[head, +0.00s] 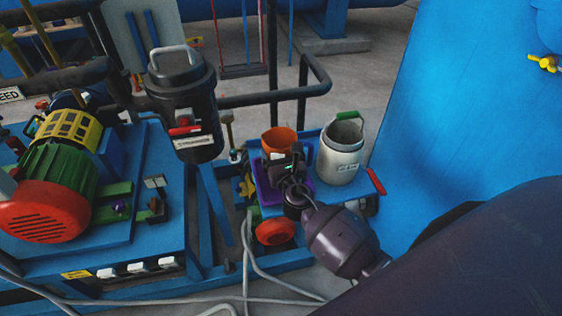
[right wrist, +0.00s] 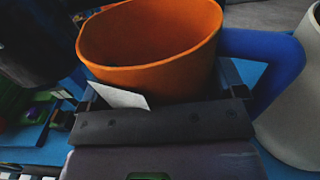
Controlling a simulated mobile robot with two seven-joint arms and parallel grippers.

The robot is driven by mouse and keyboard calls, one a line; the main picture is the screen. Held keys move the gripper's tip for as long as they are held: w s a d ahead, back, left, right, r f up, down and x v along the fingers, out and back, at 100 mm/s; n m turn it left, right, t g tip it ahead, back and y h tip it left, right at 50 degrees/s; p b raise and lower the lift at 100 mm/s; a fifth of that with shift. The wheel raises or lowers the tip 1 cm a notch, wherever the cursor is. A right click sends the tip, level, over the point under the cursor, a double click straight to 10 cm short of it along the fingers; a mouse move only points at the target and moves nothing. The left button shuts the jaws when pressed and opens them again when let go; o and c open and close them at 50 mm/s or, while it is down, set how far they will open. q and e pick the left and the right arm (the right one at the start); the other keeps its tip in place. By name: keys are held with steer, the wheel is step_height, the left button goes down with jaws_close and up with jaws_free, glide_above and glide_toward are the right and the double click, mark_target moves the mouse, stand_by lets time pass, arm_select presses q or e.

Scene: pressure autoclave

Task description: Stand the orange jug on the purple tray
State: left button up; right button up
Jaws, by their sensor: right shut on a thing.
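The orange jug (head: 279,138) is upright in the middle of the head view, its lower part hidden behind my right gripper (head: 282,160). The right gripper is shut on the jug. In the right wrist view the jug (right wrist: 150,70) fills the space between the fingers, its open top showing and a blue handle at right. The purple tray (head: 264,187) lies on a blue surface below the jug and gripper, mostly covered by them. I cannot tell whether the jug's base touches the tray. My left gripper is not in view.
A white canister (head: 342,155) with a green handle stands close right of the jug. A black lidded canister (head: 184,100) stands to the left. A green and red motor (head: 50,190) is farther left. A large blue vessel (head: 450,100) rises at right.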

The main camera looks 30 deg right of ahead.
steer(key=shift+f, duration=1)
steer(key=shift+b, duration=0.3)
steer(key=shift+f, duration=0.15)
steer(key=o, duration=0.9)
steer(key=shift+s, duration=0.1)
steer(key=v, duration=1.1)
steer(key=shift+s+a, duration=0.15)
steer(key=shift+s, duration=0.2)
